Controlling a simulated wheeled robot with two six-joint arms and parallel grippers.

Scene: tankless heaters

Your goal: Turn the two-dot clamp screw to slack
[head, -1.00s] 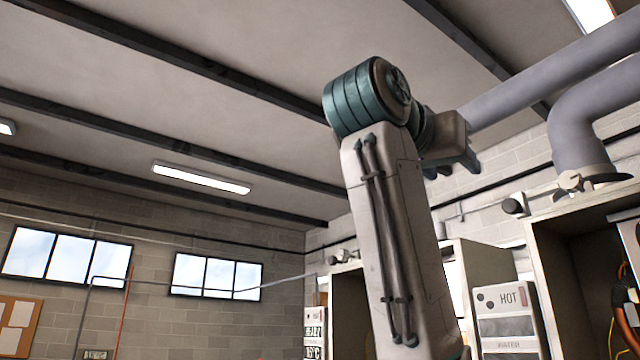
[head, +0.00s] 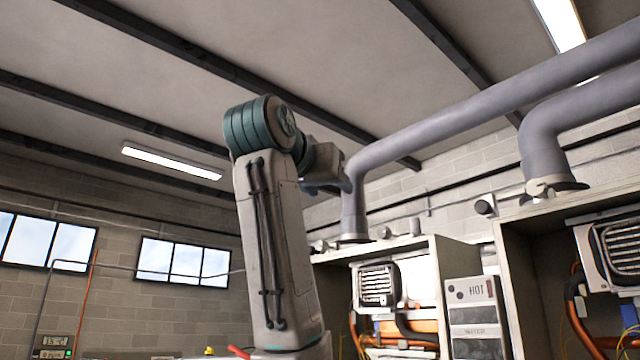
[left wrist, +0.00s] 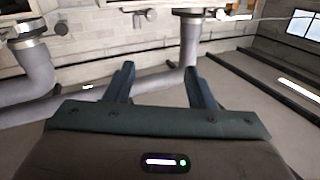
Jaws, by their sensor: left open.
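Two grey flue pipes rise from the tops of the heater cabinets. The right pipe (head: 545,145) has a pale clamp collar (head: 543,188) at its foot. The left pipe (head: 354,205) has a collar (head: 352,238) at its foot, with small knobs near it. I cannot make out a two-dot mark on either clamp. My left gripper (head: 326,187) is raised in front of the left pipe in the head view, partly hidden by its wrist. In the left wrist view my left gripper (left wrist: 160,82) is open and empty, apart from the collars (left wrist: 28,28). My right gripper is not in view.
Open cabinets (head: 440,262) with heaters and orange pipes stand at the right. A grey cylinder (head: 485,207) sticks out near the right cabinet's top.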

